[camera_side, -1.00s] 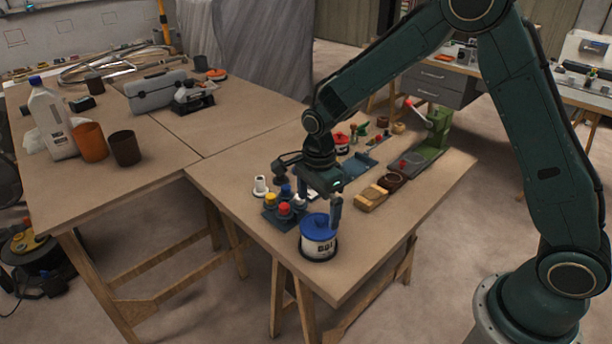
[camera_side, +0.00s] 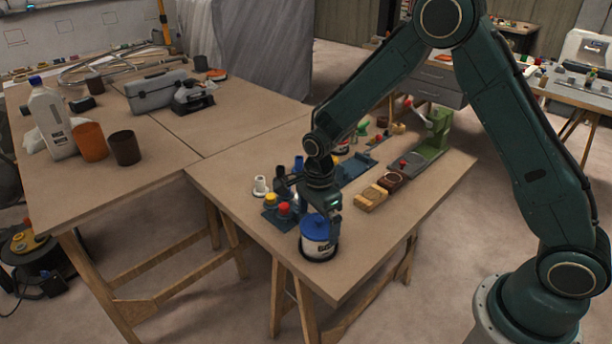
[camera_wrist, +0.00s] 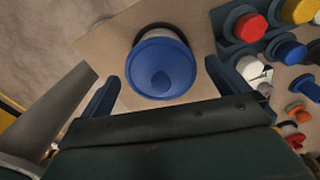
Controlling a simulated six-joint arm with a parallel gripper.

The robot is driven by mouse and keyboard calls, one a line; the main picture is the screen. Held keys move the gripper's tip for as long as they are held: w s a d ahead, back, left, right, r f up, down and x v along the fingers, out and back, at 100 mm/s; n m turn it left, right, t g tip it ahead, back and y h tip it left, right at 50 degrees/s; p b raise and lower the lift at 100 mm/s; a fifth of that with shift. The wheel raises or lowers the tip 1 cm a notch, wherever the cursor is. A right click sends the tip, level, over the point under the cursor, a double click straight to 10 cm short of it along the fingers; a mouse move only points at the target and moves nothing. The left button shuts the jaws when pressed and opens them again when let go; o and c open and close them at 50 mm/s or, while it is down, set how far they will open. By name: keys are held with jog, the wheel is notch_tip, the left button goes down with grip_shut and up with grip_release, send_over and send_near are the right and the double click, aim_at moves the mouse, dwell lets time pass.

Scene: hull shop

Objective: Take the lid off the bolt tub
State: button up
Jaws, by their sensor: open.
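The bolt tub (camera_side: 319,248) is white with dark lettering and stands upright in a dark ring near the front corner of the bench. Its blue lid (camera_side: 312,228) is on top, partly hidden by my gripper. In the wrist view the round blue lid (camera_wrist: 178,52) has a central knob (camera_wrist: 161,81), with some white tub wall (camera_wrist: 158,33) showing above it. My gripper (camera_side: 320,216) is over the lid, pointing down. Its open fingers stand either side of the lid area in the wrist view, with nothing between them gripped. Whether they touch the lid I cannot tell.
A dark tray of coloured caps (camera_side: 280,212) and a white spool-like piece (camera_side: 260,186) stand left of the tub. Wooden blocks (camera_side: 371,197) and a green press (camera_side: 430,140) are to the right. Bare bench lies between tub and front edge.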

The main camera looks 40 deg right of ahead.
aim_at(318, 219)
jog(key=c, duration=0.9)
jog(key=shift+r, duration=0.2)
notch_tip(318, 219, up, 20)
jog(key=shift+f, duration=0.15)
dwell(0.5)
